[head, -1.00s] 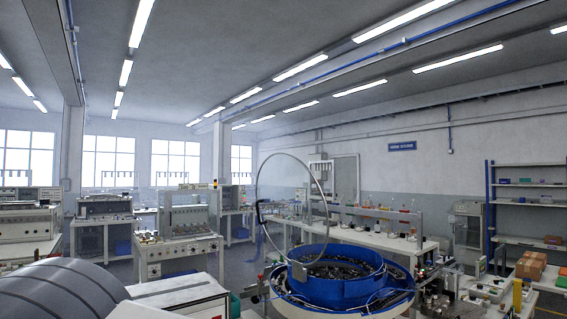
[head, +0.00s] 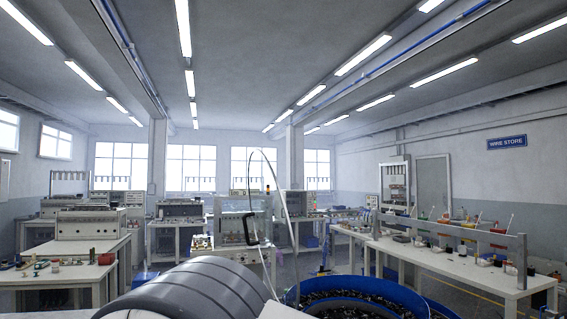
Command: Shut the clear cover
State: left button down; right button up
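The clear cover (head: 281,197) stands open and upright in the head view, at the left edge of the blue bowl (head: 348,284). I see its round pane at a steep angle, so it looks like a narrow loop with a thin pale rim. Its black handle (head: 250,230) sticks out on the left side. The bowl holds many small dark parts, and its lower portion is cut off by the bottom of the picture. The cover's lower end is hard to make out. Neither of my grippers is in view.
A large grey ribbed drum (head: 190,291) fills the bottom, left of the bowl. A long white bench (head: 455,267) with small items stands at the right. Benches with instruments (head: 88,222) stand at the left and back. Open floor shows between them.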

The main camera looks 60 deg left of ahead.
aim_at(250, 214)
jog(key=i, duration=0.85)
jog(key=u, duration=1.55)
